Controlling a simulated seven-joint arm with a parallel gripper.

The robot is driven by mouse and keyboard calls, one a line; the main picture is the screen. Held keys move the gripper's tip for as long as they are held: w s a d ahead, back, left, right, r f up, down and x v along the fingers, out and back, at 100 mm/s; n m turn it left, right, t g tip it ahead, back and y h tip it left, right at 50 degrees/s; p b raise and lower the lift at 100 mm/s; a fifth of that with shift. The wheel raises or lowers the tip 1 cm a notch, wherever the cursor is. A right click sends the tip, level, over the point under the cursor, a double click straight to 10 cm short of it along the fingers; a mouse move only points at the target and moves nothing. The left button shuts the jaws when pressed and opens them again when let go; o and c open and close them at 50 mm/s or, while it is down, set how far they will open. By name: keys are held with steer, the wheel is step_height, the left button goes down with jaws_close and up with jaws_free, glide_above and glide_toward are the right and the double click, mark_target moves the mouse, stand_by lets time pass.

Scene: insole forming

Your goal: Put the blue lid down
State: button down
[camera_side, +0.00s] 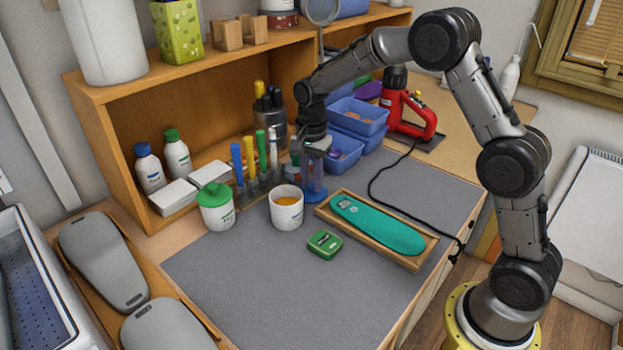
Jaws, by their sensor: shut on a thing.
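The blue lid (315,195) shows as a small round blue shape under my gripper (314,180). My gripper points down and is shut on the lid. The lid is low over the grey mat, just right of an open white jar (287,215) with orange contents. I cannot tell whether the lid touches the mat. My fingers hide part of it.
A white jar with a green lid (216,212) stands left of the open jar. A wooden tray (418,262) with a teal insole (378,226) and a green box (325,243) are in front. Pens and blue bins (358,118) stand behind. The front grey mat (262,290) is clear.

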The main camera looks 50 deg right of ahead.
mark_target(311, 183)
steer(key=shift+f, duration=0.1)
steer(key=c, duration=0.7)
jaws_free()
step_height(311, 183, up, 11)
steer(key=s+a+r+n+t, duration=0.1)
steer(key=s+r+n, duration=0.3)
steer(key=s+r, duration=0.3)
steer(key=s+a+f+n+t, duration=0.1)
steer(key=s+n, duration=0.2)
steer(key=s, duration=0.4)
steer(key=s+f+n+t, duration=0.1)
steer(key=s+n, duration=0.3)
steer(key=s, duration=0.4)
steer(key=s+a+f+n+t, duration=0.1)
steer(key=s+n, duration=0.3)
steer(key=s, duration=0.4)
steer(key=shift+a+f+t, duration=0.2)
steer(key=shift+a+t, duration=0.1)
steer(key=shift+t, duration=0.5)
